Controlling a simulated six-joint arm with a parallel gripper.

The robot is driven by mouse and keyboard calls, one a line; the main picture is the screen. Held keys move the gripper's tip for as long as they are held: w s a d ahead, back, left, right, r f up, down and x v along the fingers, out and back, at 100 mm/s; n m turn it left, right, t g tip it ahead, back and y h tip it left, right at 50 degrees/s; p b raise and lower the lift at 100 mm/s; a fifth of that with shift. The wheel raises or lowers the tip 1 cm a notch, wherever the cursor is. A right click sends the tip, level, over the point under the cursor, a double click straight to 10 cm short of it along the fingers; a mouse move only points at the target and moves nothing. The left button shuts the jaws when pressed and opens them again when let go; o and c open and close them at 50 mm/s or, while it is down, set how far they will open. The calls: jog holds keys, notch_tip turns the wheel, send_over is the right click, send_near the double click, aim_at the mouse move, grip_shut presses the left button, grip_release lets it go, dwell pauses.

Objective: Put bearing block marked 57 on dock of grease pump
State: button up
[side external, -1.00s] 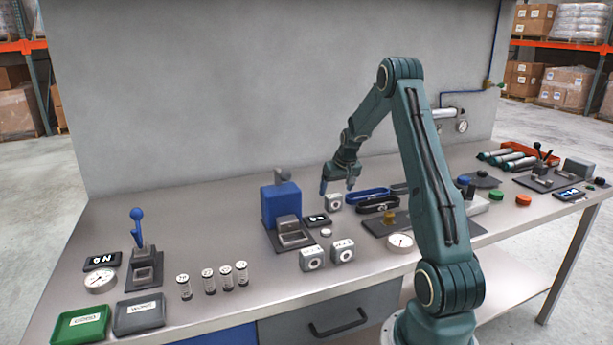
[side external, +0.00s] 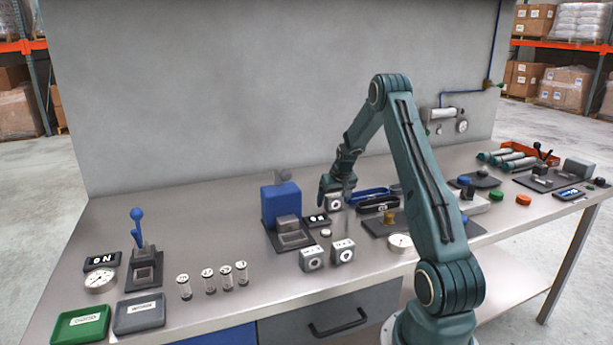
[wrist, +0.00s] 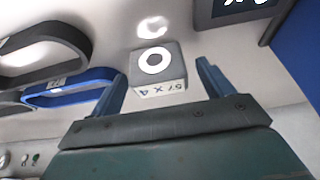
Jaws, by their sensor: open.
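A grey bearing block (wrist: 156,67) with a white ring on one face shows a label reading "57 X 4", upside down, in the wrist view. In the side view this block (side external: 333,202) stands on the bench under my gripper (side external: 337,194). My gripper is open, its two blue-grey fingers (wrist: 163,90) on either side of the block in the wrist view; contact is not clear. A blue machine, apparently the grease pump (side external: 281,203), stands left of the block, with a grey dock (side external: 291,238) at its front. Two similar blocks (side external: 312,259) (side external: 343,251) sit nearer the front.
A dark display (side external: 315,220) and a small round light disc (side external: 325,233) lie between pump and block. Blue (side external: 371,194) and black (side external: 378,204) belts lie close right of my gripper. A gauge (side external: 400,242) is further right. Bench between pump and left lever is clear.

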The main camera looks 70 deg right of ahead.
aim_at(334, 195)
dwell(0.3)
jog(key=shift+r, duration=0.1)
jog(key=c, duration=1.4)
jog(key=shift+r, duration=0.1)
notch_tip(334, 195, up, 20)
jog(key=shift+f, duration=0.1)
